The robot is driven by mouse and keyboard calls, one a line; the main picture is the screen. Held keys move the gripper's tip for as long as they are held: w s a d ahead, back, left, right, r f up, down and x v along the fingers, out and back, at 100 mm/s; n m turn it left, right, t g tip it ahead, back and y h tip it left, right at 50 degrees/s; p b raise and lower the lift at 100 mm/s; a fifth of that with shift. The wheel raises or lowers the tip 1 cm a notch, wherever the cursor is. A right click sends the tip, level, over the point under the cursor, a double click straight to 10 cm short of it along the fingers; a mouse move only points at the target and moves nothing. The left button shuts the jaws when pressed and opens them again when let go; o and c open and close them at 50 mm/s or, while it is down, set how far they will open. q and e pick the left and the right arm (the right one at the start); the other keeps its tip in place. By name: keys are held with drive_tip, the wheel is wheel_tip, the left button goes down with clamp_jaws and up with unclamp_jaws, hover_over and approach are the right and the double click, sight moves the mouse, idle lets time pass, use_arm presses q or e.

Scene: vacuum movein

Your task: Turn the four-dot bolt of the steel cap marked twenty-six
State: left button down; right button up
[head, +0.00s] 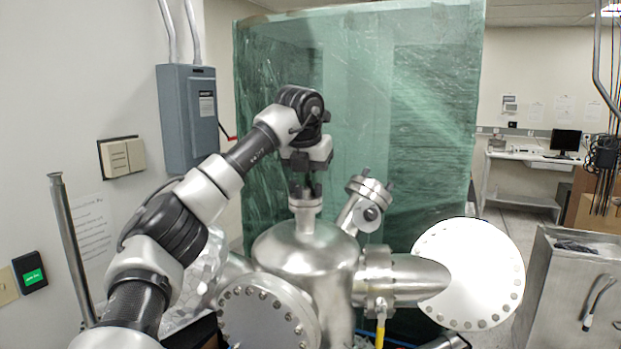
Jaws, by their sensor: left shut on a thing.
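A steel vacuum chamber (300,262) stands in the middle of the head view. A small steel cap (306,202) with bolts sits on its upright top port. A second bolted steel cap (370,190) is on the tilted port to the right. My left gripper (305,190) points down over the upright port and is shut on a bolt at its cap. The fingers largely hide that bolt. No number or dot marks can be read on either cap. My right gripper is not in view.
A large round white flange (468,274) is on the right side port, and a bolted round flange (268,320) faces front. A green translucent sheet (420,120) stands behind. A grey electrical box (187,118) is on the left wall.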

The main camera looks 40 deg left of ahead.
use_arm(q)
drive_tip(key=shift+n, duration=0.5)
drive_tip(key=c, duration=1.4)
unclamp_jaws()
drive_tip(key=shift+w, duration=0.1)
drive_tip(key=b+v, duration=0.1)
drive_tip(key=v, duration=1)
drive_tip(key=shift+b, duration=0.35)
drive_tip(key=shift+d+f, duration=0.1)
drive_tip(key=shift+d, duration=0.05)
